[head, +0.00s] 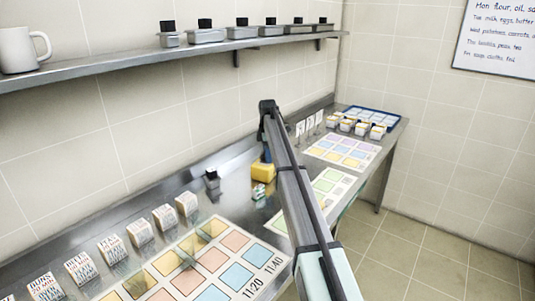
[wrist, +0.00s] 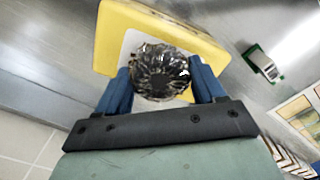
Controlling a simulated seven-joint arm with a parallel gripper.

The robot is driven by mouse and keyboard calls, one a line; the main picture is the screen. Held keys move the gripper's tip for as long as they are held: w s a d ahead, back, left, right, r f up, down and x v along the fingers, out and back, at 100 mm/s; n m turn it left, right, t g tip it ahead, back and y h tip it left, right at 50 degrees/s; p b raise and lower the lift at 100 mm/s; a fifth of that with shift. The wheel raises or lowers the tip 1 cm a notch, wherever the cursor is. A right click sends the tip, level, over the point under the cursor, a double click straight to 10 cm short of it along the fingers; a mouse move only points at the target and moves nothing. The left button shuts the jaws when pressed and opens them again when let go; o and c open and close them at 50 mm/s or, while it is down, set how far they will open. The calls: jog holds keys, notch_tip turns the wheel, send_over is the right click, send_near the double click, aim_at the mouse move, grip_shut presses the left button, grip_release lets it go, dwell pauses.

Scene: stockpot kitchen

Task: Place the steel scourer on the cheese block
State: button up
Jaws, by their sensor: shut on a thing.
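The steel scourer (wrist: 160,72) is a dark, shiny, crumpled ball in the wrist view. My gripper (wrist: 160,80) is shut on it, with one blue finger on each side. The cheese block (wrist: 118,30) is yellow with a pale label on its face and lies right behind the scourer in that view. I cannot tell whether the scourer touches it or hangs just above it. In the head view the cheese block (head: 262,172) sits on the steel counter, partly covered by my arm.
A small green and white item (wrist: 262,62) stands near the block, also in the head view (head: 258,191). A dark-topped container (head: 212,182) stands to the left. Printed cubes (head: 140,232) and a coloured chart (head: 215,260) lie nearer. A blue tray (head: 372,116) is at the far end.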

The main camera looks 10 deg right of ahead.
jog(key=shift+f, duration=0.15)
jog(key=o, duration=1)
notch_tip(320, 180, up, 12)
jog(key=shift+r, duration=0.2)
